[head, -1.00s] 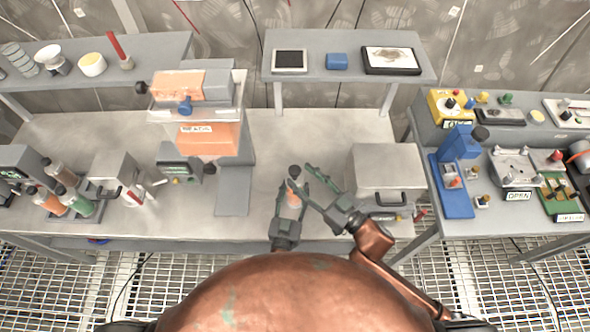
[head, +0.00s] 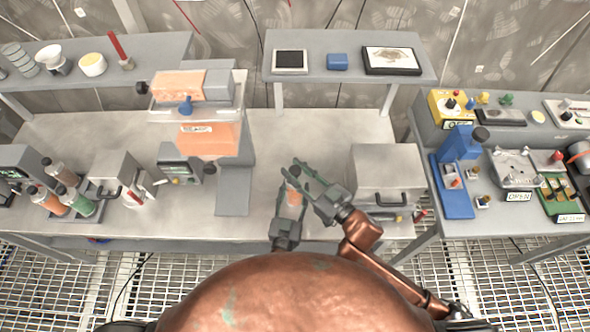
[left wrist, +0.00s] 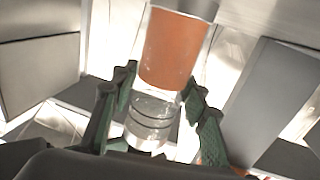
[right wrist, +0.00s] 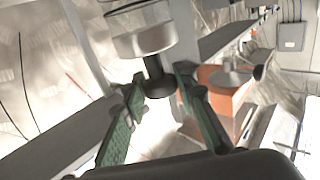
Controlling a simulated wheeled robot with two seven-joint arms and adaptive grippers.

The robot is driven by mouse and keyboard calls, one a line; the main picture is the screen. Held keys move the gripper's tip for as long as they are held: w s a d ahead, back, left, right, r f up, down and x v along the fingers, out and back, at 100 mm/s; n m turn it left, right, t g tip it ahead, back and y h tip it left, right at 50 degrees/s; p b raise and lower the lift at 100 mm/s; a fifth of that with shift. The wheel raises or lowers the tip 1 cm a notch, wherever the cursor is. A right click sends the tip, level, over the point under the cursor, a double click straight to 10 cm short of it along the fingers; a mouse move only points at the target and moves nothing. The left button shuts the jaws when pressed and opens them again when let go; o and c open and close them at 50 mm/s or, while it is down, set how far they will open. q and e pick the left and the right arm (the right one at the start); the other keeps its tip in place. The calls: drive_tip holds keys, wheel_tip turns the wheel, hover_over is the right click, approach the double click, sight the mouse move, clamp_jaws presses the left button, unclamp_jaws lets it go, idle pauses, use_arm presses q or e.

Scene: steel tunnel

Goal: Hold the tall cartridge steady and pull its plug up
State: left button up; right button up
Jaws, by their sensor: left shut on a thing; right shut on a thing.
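The tall cartridge (head: 293,197), a clear tube with orange contents, stands upright near the bench's front edge. My left gripper (head: 288,215) is shut on it from the front. In the left wrist view, the clear part of the cartridge (left wrist: 150,122) lies between the green fingers, with the orange part (left wrist: 174,48) beyond them. My right gripper (head: 291,171) is at the cartridge's top. In the right wrist view, its green fingers are shut on the dark plug (right wrist: 157,80), against a pale grey cap (right wrist: 145,40). The plug's lower part is hidden.
A grey box with a handle (head: 385,178) stands close to the right of my right gripper. A press-like machine with an orange front (head: 208,140) stands to the left. Bare bench (head: 300,130) lies behind the cartridge.

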clamp_jaws()
drive_tip(key=shift+f, duration=0.15)
idle(0.4)
drive_tip(key=o, duration=0.7)
unclamp_jaws()
drive_tip(key=shift+s+d, duration=0.1)
drive_tip(key=v, duration=1.1)
drive_tip(key=shift+s+d, duration=0.25)
drive_tip(key=shift+s, duration=0.05)
